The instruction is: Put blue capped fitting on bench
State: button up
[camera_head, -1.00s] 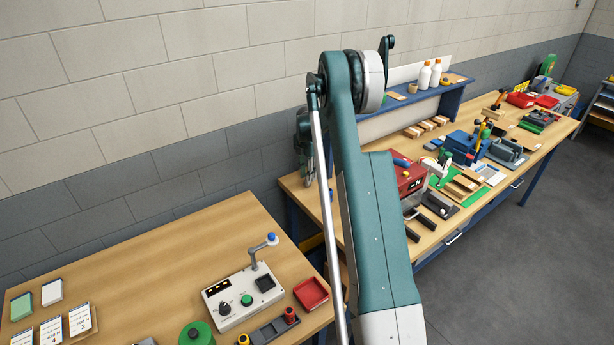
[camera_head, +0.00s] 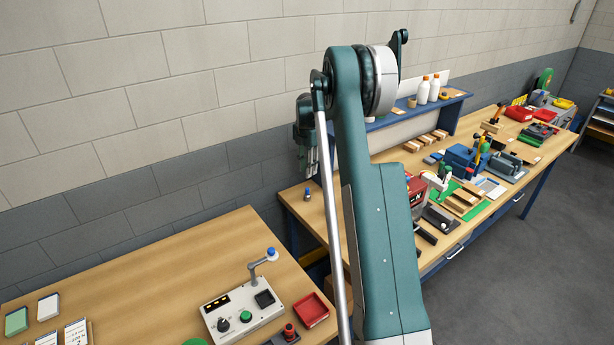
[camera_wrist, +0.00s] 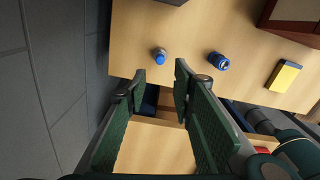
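A small fitting with a blue cap (camera_head: 308,194) stands near the left end of the rear workbench (camera_head: 292,197). It also shows in the wrist view (camera_wrist: 160,55), with a grey body under the cap. My gripper (camera_wrist: 159,74) is open and empty. Its two green-padded fingers point toward the fitting, which shows just past and between the fingertips, apart from them. In the head view my gripper (camera_head: 310,165) hangs above the fitting, partly behind my arm. A second blue, ring-like part (camera_wrist: 218,61) lies to the right in the wrist view.
A yellow and blue block (camera_wrist: 284,76) and a dark red box (camera_wrist: 291,18) are farther right on the bench. Wood around the fitting is clear.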

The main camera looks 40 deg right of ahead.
jog(key=shift+r, duration=0.35)
jog(key=shift+a+r, duration=0.1)
dwell(0.4)
jog(key=s+a+r+m+t, duration=0.2)
jog(key=s+a+r+m, duration=0.3)
jog(key=s+a+r, duration=0.55)
jog(key=s+a+r+m+t, duration=0.1)
jog(key=s+a+r+m, duration=0.55)
jog(key=a+r, duration=0.75)
jog(key=s+a+m+t, duration=0.2)
jog(key=s+a+m, duration=0.1)
jog(key=s+a, duration=1.1)
jog(key=s+a+f+m+t, duration=0.1)
jog(key=s+a+f+m, duration=0.1)
jog(key=s, duration=0.6)
jog(key=s+a+f+m+t, duration=0.1)
jog(key=s+a+f+m, duration=0.2)
jog(key=s, duration=0.6)
jog(key=shift+f+m, duration=0.35)
jog(key=shift+f, duration=0.55)
